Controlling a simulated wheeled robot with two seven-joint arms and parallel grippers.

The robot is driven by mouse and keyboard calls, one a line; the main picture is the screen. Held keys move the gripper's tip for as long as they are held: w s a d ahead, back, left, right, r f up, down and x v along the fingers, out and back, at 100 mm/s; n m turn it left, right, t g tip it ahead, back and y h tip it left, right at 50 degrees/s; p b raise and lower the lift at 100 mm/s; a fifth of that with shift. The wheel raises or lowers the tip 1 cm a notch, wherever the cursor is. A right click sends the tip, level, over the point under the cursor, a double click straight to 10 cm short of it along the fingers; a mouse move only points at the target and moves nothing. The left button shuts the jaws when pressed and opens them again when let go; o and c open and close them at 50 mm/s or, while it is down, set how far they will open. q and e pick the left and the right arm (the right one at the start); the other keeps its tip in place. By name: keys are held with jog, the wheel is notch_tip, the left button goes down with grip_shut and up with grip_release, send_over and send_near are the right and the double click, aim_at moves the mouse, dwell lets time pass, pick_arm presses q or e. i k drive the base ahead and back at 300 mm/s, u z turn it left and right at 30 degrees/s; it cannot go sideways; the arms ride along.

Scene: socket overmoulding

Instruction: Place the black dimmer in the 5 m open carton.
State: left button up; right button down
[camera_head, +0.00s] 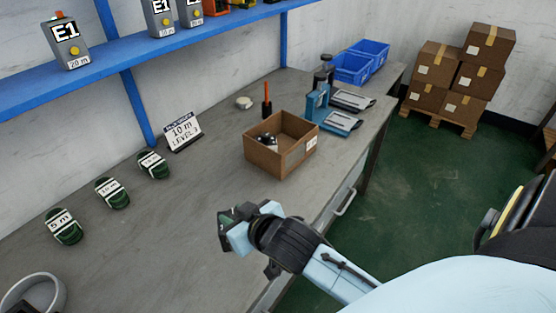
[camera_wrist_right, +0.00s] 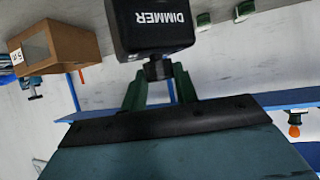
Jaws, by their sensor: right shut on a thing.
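The black dimmer (camera_wrist_right: 150,28) is a box with white DIMMER lettering, seen upside down in the right wrist view. My right gripper (camera_wrist_right: 158,85) is shut on the short black stub at its end. In the head view my right gripper (camera_head: 232,228) is above the front of the bench, left of and nearer than the carton; the dimmer is hard to make out there. An open brown carton (camera_head: 268,159) stands on the bench with a black item inside and a white label too small to read. The carton also shows in the wrist view (camera_wrist_right: 78,42). My left gripper is not in view.
Green coils, one marked 5 m (camera_head: 64,227), lie along the bench (camera_head: 160,240) at left. Blue-and-grey equipment (camera_head: 318,104) and blue bins (camera_head: 352,66) stand behind the carton. A grey bowl (camera_head: 30,287) is at lower left.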

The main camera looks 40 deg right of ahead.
aim_at(288, 147)
jog(key=k, duration=0.5)
jog(key=z, duration=2.35)
jog(key=i, duration=2.05)
jog(key=u, duration=2.4)
jog(key=i, duration=0.5)
jog(key=z, duration=0.05)
